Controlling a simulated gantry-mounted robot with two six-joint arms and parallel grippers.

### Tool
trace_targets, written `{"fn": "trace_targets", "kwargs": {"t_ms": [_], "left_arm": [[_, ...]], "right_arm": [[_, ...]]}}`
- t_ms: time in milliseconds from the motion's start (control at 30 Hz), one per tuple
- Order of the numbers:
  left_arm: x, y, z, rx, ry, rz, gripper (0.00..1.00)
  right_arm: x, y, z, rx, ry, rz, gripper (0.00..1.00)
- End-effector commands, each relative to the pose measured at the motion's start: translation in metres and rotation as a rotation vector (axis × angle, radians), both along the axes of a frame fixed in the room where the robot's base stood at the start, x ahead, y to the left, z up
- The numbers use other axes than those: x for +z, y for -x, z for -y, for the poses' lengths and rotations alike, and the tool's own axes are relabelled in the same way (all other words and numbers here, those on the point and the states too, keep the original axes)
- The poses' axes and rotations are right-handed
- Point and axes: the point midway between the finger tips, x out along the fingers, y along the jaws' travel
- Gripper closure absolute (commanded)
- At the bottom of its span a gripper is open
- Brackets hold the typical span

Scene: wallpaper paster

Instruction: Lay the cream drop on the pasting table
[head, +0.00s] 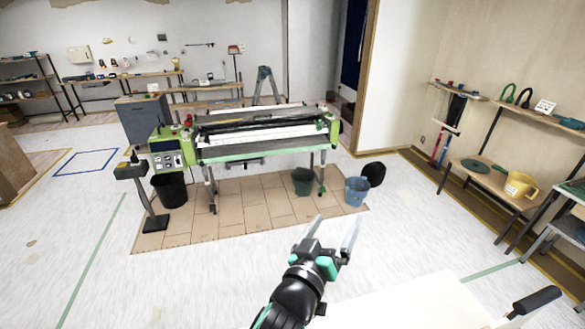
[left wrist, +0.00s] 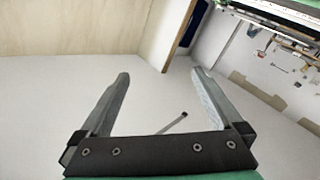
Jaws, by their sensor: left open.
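My left gripper (head: 335,228) is open and empty in the head view, its two grey fingers apart above the pale floor. In the left wrist view the open fingers (left wrist: 160,78) have nothing between them. A flat cream surface (head: 420,306) shows at the lower right of the head view, to the right of my left wrist and cut off by the picture's edge. I cannot tell whether it is the pasting table's top or the cream drop lying on it. No separate cream drop can be made out. My right gripper is not in view.
The green-ended pasting machine (head: 262,130) stands beyond my gripper on brown floor covering. A blue bucket (head: 357,191) and a green bucket (head: 303,181) stand by it. A black handle (head: 536,301) lies at the lower right. Shelves with a yellow jug (head: 520,185) line the right wall.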

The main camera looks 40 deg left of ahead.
Motion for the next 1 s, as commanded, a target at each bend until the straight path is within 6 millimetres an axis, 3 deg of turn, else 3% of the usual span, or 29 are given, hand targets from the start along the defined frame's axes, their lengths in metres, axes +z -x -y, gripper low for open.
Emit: {"fn": "trace_targets", "kwargs": {"t_ms": [33,100,200,300,400,467,767,867,1000], "left_arm": [[0.062,0.008,0.004,-0.037,-0.045,0.117,0.00],[0.141,0.031,0.011,-0.083,-0.137,0.275,0.00],[0.233,0.080,0.022,-0.115,-0.279,0.491,0.00],[0.290,0.128,0.030,-0.115,-0.400,0.656,0.00],[0.318,0.159,0.036,-0.105,-0.474,0.750,0.00],[0.324,0.167,0.037,-0.101,-0.496,0.775,0.00],[0.329,0.169,0.038,-0.100,-0.503,0.778,0.00],[0.348,0.169,0.038,-0.100,-0.502,0.779,0.00],[0.396,0.168,0.038,-0.100,-0.502,0.777,0.00]], "right_arm": [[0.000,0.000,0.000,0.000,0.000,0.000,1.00],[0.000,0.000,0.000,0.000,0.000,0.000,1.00],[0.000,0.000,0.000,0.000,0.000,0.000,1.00],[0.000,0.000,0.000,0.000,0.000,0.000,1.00],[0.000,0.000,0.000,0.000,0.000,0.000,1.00],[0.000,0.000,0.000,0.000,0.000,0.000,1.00],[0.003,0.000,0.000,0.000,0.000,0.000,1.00],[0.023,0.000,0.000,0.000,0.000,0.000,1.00],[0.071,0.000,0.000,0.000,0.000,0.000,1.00]]}}
